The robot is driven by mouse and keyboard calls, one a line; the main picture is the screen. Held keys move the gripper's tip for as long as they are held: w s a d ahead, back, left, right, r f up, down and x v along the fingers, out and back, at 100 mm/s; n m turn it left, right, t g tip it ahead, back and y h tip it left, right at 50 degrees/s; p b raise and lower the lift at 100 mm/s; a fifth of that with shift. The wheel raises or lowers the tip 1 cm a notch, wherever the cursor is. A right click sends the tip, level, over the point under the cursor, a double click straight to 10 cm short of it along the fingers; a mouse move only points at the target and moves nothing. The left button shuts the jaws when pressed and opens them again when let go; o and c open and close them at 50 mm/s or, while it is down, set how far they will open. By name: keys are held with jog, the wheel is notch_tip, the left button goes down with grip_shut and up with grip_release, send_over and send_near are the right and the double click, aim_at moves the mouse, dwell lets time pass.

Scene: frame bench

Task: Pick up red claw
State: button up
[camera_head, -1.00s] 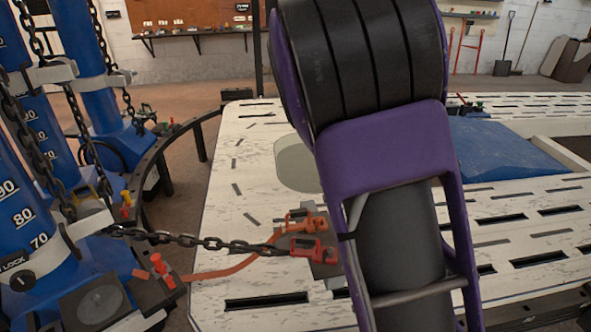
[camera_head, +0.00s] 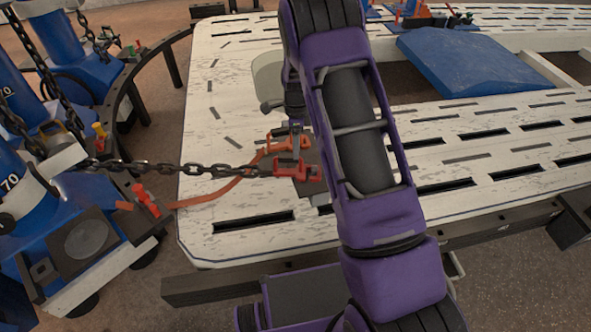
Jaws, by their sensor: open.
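The red claw (camera_head: 312,173) sits on a dark block on the white slotted bench (camera_head: 215,190). A dark chain (camera_head: 190,169) runs to it from the left. An orange claw (camera_head: 273,145) lies just behind it, close by, with an orange strap (camera_head: 215,192) trailing left. My gripper (camera_head: 296,129) shows partly beside my purple arm, pointing down just behind and above the red claw, near the orange one. It is open and seems to hold nothing. Its fingertips are small and partly hidden, so I cannot tell whether they touch anything.
Blue towers (camera_head: 62,60) with chains and a base with a red lever (camera_head: 146,200) stand at the left. A curved dark rail (camera_head: 150,58) borders the bench. A blue sloped panel (camera_head: 470,62) lies at the back right.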

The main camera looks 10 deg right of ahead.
aim_at(296, 171)
notch_tip(296, 171, down, 9)
jog(key=shift+w+b, duration=0.1)
jog(key=shift+b, duration=0.4)
jog(key=shift+c, duration=0.3)
grip_shut()
jog(key=shift+r, duration=0.1)
dwell(1.0)
